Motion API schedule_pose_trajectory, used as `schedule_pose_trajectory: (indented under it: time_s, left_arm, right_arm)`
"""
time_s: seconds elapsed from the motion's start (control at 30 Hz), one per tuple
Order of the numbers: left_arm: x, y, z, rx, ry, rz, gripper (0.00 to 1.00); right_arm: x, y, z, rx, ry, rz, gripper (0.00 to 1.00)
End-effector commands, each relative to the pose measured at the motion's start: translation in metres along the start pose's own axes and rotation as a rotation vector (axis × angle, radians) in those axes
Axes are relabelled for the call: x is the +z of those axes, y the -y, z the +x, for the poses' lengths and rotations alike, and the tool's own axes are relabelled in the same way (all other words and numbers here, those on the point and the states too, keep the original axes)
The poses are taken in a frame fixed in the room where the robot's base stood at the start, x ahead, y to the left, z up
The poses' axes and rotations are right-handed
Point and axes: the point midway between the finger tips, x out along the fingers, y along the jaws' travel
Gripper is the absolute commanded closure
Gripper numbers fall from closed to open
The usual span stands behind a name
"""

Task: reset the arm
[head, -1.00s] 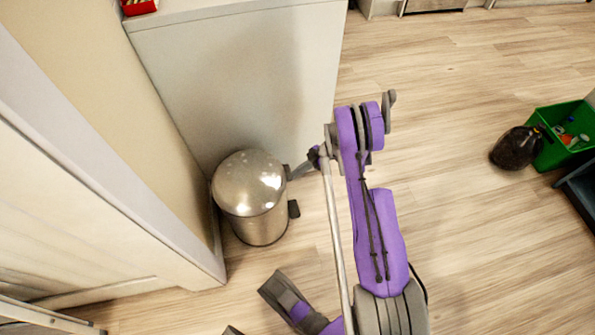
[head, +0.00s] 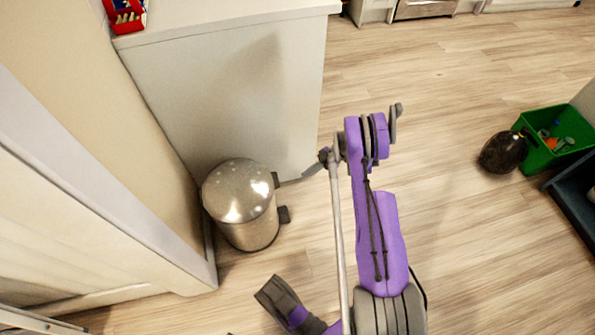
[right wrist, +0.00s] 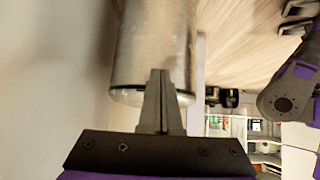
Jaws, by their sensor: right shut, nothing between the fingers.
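My right arm (head: 375,230) comes up from the bottom of the head view, purple and grey, bent at its top joint. My right gripper (head: 310,170) is just left of that joint, small in view, pointing left towards a shiny metal bin (head: 240,203). In the right wrist view its grey fingers (right wrist: 161,88) are together and hold nothing. The bin (right wrist: 155,40) is right behind them; I cannot tell the exact gap. A grey and purple part of my other arm (head: 282,300) shows at the bottom of the head view.
The bin stands against a white cabinet (head: 230,100), with a red box (head: 125,15) on top. A dark bag (head: 503,152) and green crate (head: 540,160) stand far right. The floor between is clear.

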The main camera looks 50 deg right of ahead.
Motion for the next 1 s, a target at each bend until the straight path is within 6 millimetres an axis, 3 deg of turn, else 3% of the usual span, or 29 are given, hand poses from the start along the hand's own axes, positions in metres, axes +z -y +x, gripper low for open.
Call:
schedule_pose_trajectory:
  time_s: [0.33,0.47,0.63,0.77,1.0]
  left_arm:
    - [0.000,0.000,-0.001,0.000,0.000,0.000,0.50]
    - [0.000,0.000,-0.001,0.000,0.000,0.000,0.50]
    - [0.000,0.000,-0.001,0.000,0.000,0.000,0.50]
    - [0.000,0.000,-0.001,0.000,0.000,0.000,0.50]
    - [0.000,0.000,-0.001,0.000,0.000,0.000,0.50]
  right_arm:
    - [0.004,0.000,-0.003,-0.001,0.002,0.002,1.00]
    - [-0.017,-0.003,0.000,-0.013,0.028,0.038,1.00]
    - [-0.087,-0.005,0.007,-0.032,0.131,0.173,1.00]
    - [-0.148,0.006,0.011,-0.023,0.230,0.290,1.00]
    - [-0.244,0.055,0.012,0.047,0.389,0.465,1.00]
